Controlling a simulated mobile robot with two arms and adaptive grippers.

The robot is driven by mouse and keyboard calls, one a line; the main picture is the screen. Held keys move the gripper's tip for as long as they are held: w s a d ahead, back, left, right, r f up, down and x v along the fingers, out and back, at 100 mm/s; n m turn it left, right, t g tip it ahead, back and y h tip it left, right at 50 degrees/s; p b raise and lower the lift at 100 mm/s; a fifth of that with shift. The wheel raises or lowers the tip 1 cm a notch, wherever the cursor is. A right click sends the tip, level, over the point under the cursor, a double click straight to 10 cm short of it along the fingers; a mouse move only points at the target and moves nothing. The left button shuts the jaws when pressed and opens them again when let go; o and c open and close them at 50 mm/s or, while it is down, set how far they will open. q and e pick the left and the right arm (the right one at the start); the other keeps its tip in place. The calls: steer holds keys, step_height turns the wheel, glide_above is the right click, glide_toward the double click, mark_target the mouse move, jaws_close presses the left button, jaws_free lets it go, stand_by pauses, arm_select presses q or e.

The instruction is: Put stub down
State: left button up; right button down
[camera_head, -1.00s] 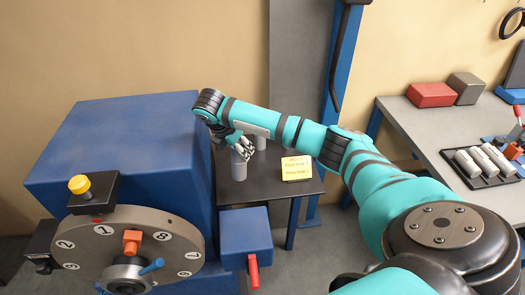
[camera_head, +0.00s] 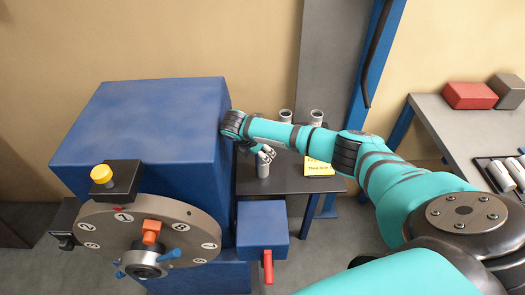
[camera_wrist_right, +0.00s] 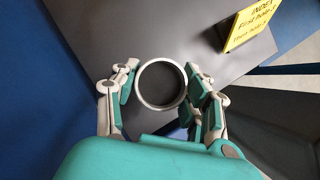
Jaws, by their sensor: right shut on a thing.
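A grey hollow cylindrical stub (camera_head: 263,170) stands upright between the fingers of my right gripper (camera_head: 265,153), over the dark side table (camera_head: 300,184). In the right wrist view the stub's round rim (camera_wrist_right: 160,85) sits between the two finger pairs of my right gripper (camera_wrist_right: 160,92), which is shut on it. I cannot tell whether its base touches the table. My left gripper is not in view.
Two more grey cylinders (camera_head: 286,116) (camera_head: 316,117) stand behind my right arm. A yellow sign (camera_head: 318,167) stands right of the stub. A blue machine (camera_head: 145,125) with a numbered wheel (camera_head: 105,235) borders the table's left. A grey bench (camera_head: 445,120) is at right.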

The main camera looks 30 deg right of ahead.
steer(key=c, duration=1)
jaws_free()
steer(key=shift+s+f, duration=0.1)
steer(key=o, duration=0.3)
steer(key=shift+o, duration=0.2)
steer(key=shift+a, duration=0.1)
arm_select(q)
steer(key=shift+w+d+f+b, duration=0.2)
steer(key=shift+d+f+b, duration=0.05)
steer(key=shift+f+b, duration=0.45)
arm_select(e)
steer(key=w+v, duration=0.1)
steer(key=v, duration=0.6)
steer(key=shift+s+r, duration=0.3)
steer(key=shift+s, duration=0.15)
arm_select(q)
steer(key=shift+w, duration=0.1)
